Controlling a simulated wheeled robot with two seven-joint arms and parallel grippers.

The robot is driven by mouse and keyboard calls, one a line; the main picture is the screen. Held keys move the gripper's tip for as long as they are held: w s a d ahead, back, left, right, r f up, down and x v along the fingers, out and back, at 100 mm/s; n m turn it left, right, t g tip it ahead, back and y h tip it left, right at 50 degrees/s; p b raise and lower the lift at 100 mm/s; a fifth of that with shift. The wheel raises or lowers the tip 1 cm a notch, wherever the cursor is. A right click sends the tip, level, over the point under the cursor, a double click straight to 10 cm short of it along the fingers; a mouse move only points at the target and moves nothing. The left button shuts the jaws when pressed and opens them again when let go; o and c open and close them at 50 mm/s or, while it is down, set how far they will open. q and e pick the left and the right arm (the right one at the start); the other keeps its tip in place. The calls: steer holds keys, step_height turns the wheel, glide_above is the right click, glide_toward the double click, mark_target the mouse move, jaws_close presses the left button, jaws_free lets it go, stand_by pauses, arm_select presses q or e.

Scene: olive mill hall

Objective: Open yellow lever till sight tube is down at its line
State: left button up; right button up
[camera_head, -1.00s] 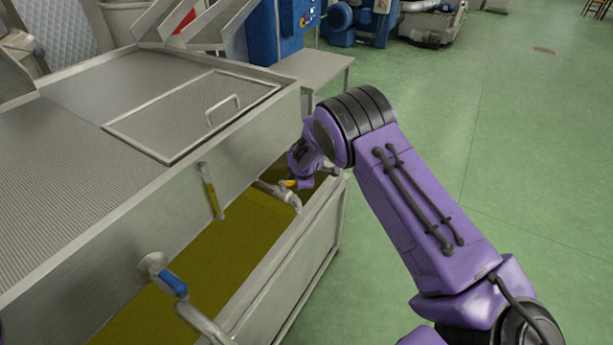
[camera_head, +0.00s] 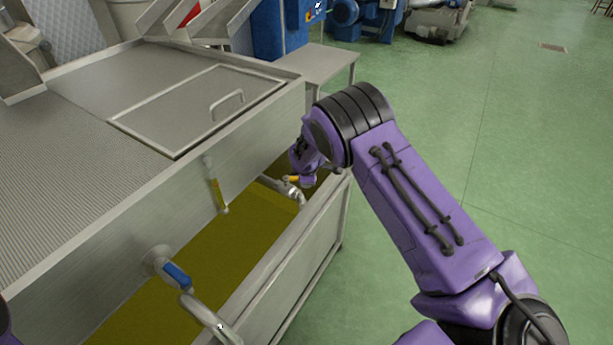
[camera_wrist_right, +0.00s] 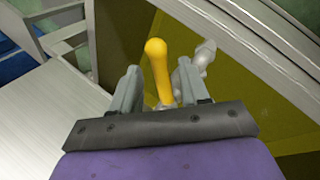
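The yellow lever (camera_wrist_right: 157,62) sits on a grey valve and pipe (camera_wrist_right: 203,58) at the tank's side. My right gripper (camera_wrist_right: 160,84) is open, with one finger on each side of the lever and small gaps between. In the head view, the lever (camera_head: 292,178) is small and partly hidden by my right wrist. The sight tube (camera_head: 217,192) on the tank's front wall shows yellow liquid in most of its length. Its line is too small to make out. My left gripper is out of view.
A blue-handled valve (camera_head: 177,275) with a curved pipe is nearer on the same tank wall. Yellow-green oil (camera_head: 190,270) fills the trough below, bounded by a metal side panel (camera_head: 300,270). A metal table (camera_head: 320,65) stands behind. Green floor on the right is clear.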

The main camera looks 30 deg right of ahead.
steer(key=b+v, duration=0.1)
steer(key=v, duration=0.9)
steer(key=shift+s+r, duration=0.15)
steer(key=shift+r, duration=0.05)
steer(key=shift+a, duration=0.1)
steer(key=shift+c, duration=0.3)
